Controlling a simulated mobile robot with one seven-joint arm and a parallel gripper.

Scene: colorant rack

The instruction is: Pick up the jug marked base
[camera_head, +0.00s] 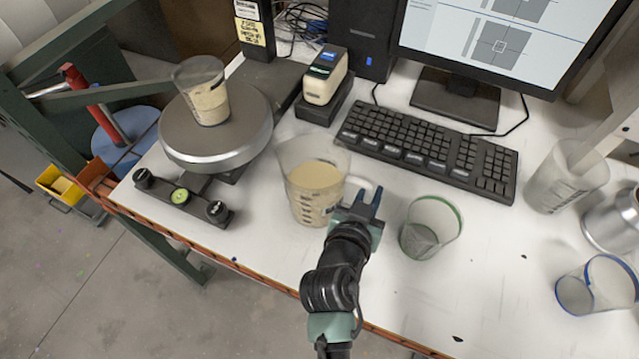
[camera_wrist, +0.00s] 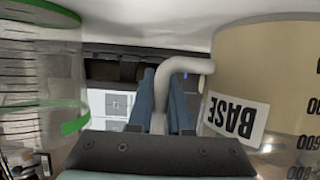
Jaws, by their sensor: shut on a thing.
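The jug marked base (camera_head: 312,200) is a clear measuring jug with beige liquid inside, upright at the middle of the white table. Its BASE label shows upside down in the wrist view (camera_wrist: 236,118), at the right. Its grey handle (camera_wrist: 187,66) reaches in between the blue fingers of my gripper (camera_wrist: 174,98). My gripper (camera_head: 366,204) is at the jug's right side in the head view, shut on the handle. I cannot tell whether the jug's bottom touches the table.
A green-rimmed empty cup (camera_head: 430,228) stands close right of my gripper. A round scale (camera_head: 180,146) carrying another beige-filled cup (camera_head: 208,103) is at the left. A keyboard (camera_head: 425,150) lies behind.

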